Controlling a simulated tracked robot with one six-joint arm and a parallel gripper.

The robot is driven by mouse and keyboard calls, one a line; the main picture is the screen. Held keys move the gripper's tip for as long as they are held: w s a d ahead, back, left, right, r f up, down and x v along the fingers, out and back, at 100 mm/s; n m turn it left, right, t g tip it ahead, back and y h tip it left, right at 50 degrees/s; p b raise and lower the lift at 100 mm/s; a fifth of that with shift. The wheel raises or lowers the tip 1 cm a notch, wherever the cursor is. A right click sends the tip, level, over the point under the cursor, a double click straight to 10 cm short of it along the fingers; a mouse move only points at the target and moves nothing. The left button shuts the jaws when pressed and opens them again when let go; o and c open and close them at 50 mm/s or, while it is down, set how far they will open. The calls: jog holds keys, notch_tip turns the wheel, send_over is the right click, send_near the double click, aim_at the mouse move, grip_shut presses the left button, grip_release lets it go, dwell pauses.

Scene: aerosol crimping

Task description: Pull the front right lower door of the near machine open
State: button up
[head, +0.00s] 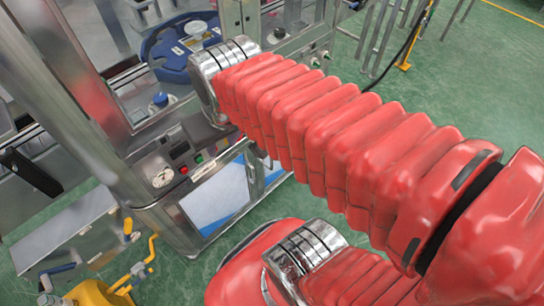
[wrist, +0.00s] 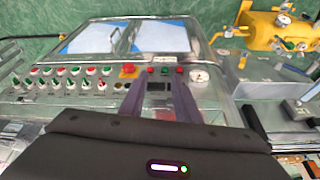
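The near machine has a metal front with two lower framed doors with blue and white panes. In the head view one door (head: 215,197) shows beside the gauge, and a second (head: 270,178), to its right, is partly covered by my arm. In the wrist view the two doors (wrist: 160,36) (wrist: 88,40) lie at the top, beyond the control panel.
The control panel (wrist: 60,78) carries knobs, buttons and a red emergency stop (wrist: 128,70); a gauge (wrist: 199,77) sits at its end. A yellow unit with valves (wrist: 275,30) stands beside the machine. Green floor (wrist: 50,15) is clear beyond the doors.

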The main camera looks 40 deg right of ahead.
jog(key=d+f+m+g+y, duration=0.3)
jog(key=d+f+m, duration=0.3)
jog(key=f, duration=0.4)
jog(key=d+f+m+g+y, duration=0.2)
jog(key=d+f+m, duration=0.1)
jog(key=d+f, duration=0.6)
jog(key=s+d+f+m+t+y, duration=0.1)
jog(key=d+f+m+t+y, duration=0.2)
jog(key=f+m+t, duration=0.7)
jog(key=d+f+m+t+y, duration=0.1)
jog(key=d+f+m+y, duration=0.35)
jog(key=f, duration=1.25)
jog(key=w+d+f+m+t+h, duration=0.3)
jog(key=d+f+m+t+h, duration=0.1)
jog(key=d+m+t+h, duration=0.3)
jog(key=shift+d+f+m+h, duration=0.25)
jog(key=shift+d+m+h, duration=0.2)
jog(key=shift+d+m, duration=0.25)
jog(key=x, duration=1.3)
jog(key=shift+w+a+r, duration=0.1)
jog(key=shift+w+r, duration=0.1)
jog(key=shift+w, duration=0.15)
